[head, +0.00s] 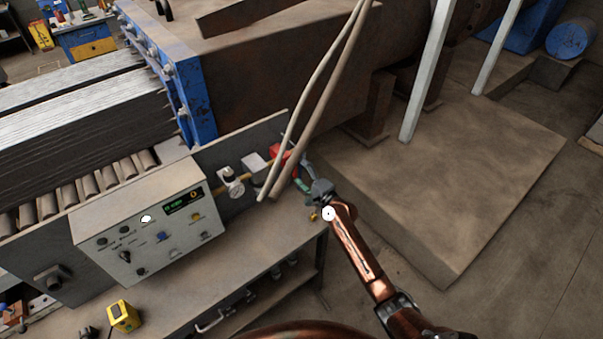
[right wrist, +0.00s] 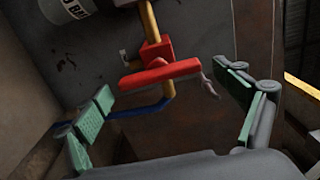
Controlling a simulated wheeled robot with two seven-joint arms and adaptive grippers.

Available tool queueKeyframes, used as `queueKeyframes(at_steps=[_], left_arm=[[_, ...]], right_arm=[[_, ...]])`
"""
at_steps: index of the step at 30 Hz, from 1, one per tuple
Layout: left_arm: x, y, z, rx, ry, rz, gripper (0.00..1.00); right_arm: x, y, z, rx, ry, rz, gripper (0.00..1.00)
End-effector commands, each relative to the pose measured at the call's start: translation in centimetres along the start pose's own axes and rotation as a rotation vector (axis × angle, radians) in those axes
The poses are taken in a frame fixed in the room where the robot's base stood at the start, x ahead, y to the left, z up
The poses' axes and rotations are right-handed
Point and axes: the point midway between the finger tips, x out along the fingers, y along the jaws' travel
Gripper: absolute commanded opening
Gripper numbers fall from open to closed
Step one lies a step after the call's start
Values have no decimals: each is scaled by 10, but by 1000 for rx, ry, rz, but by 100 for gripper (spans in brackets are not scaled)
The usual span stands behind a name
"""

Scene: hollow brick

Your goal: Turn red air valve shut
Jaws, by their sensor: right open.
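The red air valve (right wrist: 158,75) shows in the right wrist view, a red body with a long red handle set on a yellow pipe (right wrist: 150,20). The handle lies across the pipe, slightly tilted. In the head view the red valve (head: 279,152) is partly covered by my right gripper (head: 303,172) and the hoses. My right gripper is open, and its green-padded fingers (right wrist: 172,112) stand to either side of the handle in the right wrist view. I cannot tell how far away the handle is. No contact shows. My left gripper is not in view.
A pressure gauge (head: 231,181) sits left of the valve on the yellow line. Two pale hoses (head: 310,100) hang close to my gripper. A control box (head: 145,225) and yellow device (head: 123,316) stand on the bench (head: 200,290). Open floor lies to the right.

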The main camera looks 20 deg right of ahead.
Motion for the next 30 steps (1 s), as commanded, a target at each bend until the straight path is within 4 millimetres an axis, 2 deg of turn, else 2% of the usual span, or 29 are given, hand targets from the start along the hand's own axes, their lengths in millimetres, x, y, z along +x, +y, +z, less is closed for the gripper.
queueKeyframes(at_steps=[5, 12, 18, 24, 30], left_arm=[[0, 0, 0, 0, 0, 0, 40], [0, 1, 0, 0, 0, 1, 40], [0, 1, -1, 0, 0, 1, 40], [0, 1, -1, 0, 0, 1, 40], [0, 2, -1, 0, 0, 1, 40]], right_arm=[[-20, 2, 0, 1, 0, 2, 90], [-70, 2, -1, 0, 1, 2, 90], [-104, 1, -1, 0, 2, 2, 90], [-118, 0, -1, 0, 2, 1, 90], [-120, 0, -1, 0, 1, 0, 90]])
